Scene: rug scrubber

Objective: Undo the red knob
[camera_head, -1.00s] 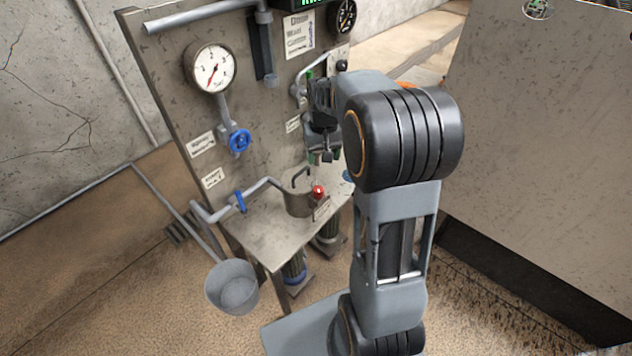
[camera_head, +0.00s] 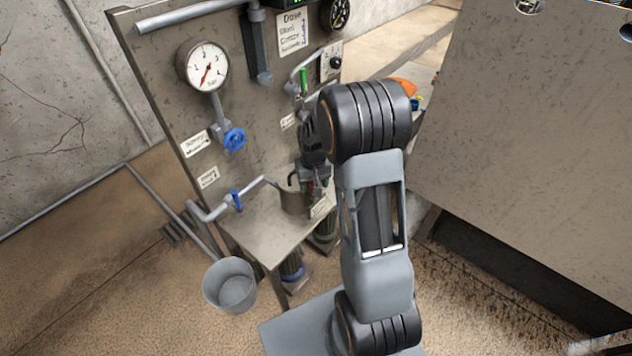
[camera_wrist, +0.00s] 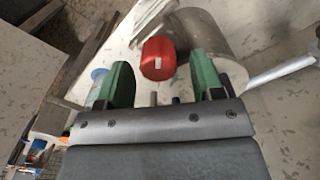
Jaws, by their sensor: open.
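The red knob (camera_wrist: 158,58) shows in the wrist view just beyond and between my gripper's two green fingertips. My gripper (camera_wrist: 158,75) is open, with space between each finger and the knob. The knob sits against a grey metal pot (camera_wrist: 205,35). In the head view the pot (camera_head: 293,198) stands on the metal shelf, and my gripper (camera_head: 314,184) is right over its right side. The knob is mostly hidden there by my gripper.
A panel behind the shelf (camera_head: 265,235) carries a gauge (camera_head: 203,66), a blue valve wheel (camera_head: 234,138), a blue lever (camera_head: 236,199) and a green-handled tap (camera_head: 303,82). A grey bucket (camera_head: 230,285) stands at the shelf's front left. A large plain board (camera_head: 530,120) stands at the right.

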